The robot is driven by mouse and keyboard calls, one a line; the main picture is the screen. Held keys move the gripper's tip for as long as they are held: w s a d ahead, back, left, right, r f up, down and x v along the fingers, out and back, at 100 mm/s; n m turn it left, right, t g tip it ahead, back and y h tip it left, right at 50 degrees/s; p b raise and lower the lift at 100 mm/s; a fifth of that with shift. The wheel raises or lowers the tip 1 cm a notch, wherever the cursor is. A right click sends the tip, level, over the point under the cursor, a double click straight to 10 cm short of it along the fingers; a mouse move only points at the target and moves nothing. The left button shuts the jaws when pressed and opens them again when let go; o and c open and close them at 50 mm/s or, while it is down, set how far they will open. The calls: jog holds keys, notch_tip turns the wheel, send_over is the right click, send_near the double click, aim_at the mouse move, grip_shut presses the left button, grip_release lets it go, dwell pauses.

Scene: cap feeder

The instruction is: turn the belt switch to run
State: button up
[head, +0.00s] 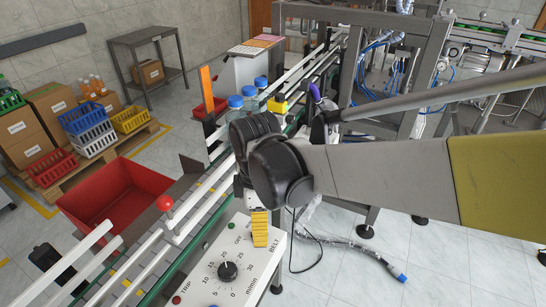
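The control panel (207,258) is a pale box beside the conveyor at the bottom centre. It carries a black speed dial (228,271) marked in m/min and a BELT label at its right. My gripper (260,229) points down at the panel's upper right part, by the BELT label and small lettering. Its ribbed yellow finger shows at or just above the panel face; I cannot tell whether it touches. The belt switch is not visible; the finger or wrist may be covering it. Whether the gripper is open or shut is not clear.
White guide rails (190,216) and a red-ball lever (165,203) run close left of the panel. Blue-capped bottles (236,103) stand on the conveyor behind my wrist. A red bin (118,200) sits left. A cable (345,243) lies on open floor at right.

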notch_tip(320, 180, down, 3)
jog(key=shift+f+b, duration=0.15)
jog(key=shift+b, duration=0.35)
jog(key=shift+c, duration=0.5)
grip_shut()
